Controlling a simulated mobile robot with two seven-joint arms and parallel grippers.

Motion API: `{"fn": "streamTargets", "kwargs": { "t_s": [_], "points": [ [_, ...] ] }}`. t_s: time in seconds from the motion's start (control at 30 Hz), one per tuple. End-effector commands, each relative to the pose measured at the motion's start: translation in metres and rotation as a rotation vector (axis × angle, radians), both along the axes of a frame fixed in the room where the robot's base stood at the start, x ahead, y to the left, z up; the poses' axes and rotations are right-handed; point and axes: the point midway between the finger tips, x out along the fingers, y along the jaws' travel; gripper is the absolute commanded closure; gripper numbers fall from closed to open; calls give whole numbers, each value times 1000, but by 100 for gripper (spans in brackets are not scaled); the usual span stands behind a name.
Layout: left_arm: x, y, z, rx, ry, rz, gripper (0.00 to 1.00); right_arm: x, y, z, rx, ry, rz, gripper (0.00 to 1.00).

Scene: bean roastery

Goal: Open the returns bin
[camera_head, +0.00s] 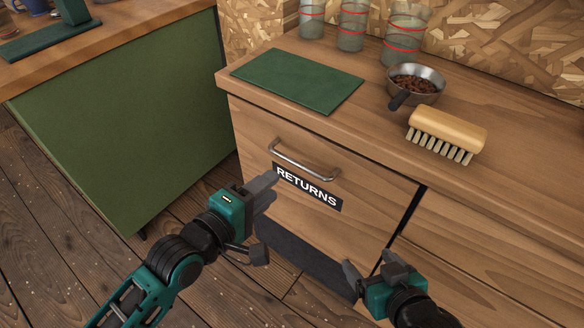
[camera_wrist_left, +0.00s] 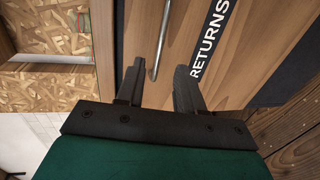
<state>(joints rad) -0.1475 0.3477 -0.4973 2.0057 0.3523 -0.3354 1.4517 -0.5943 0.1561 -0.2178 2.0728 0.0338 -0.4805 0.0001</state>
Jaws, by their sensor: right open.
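The returns bin (camera_head: 360,184) is a wooden front in the counter, and it looks shut, flush with the cabinet. It carries a black "RETURNS" label (camera_head: 307,187) and, above that, a metal bar handle (camera_head: 304,160). My left gripper (camera_head: 268,188) is open and empty, just below and left of the handle. In the left wrist view the handle (camera_wrist_left: 165,38) shows ahead of my left gripper (camera_wrist_left: 159,68), its near end lined up between the open fingers. I cannot tell the exact distance. My right gripper (camera_head: 368,268) is open and empty, low in front of the cabinet.
On the counter are a green mat (camera_head: 298,80), a metal pan of beans (camera_head: 415,80), a wooden brush (camera_head: 447,132) and several glass jars (camera_head: 352,25) at the back. A green cabinet (camera_head: 130,125) stands at left. The floor (camera_head: 50,240) before it is clear.

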Motion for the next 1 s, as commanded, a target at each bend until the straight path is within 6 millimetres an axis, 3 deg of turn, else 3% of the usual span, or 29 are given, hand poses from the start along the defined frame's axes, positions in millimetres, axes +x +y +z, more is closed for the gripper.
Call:
{"fn": "streamTargets", "kwargs": {
  "t_s": [0.2,0.4,0.87,1.0],
  "points": [
    [39,-28,-11,0,-4,0,63,0,1,-14,5,2,-5,21],
    [63,-45,-18,3,-2,0,63,0,1,-21,6,1,-7,21],
    [73,-53,-19,4,0,-1,63,1,0,-23,4,0,-8,21],
    [73,-53,-19,3,-1,-1,76,1,0,-23,5,-1,-8,21]
  ]
}}
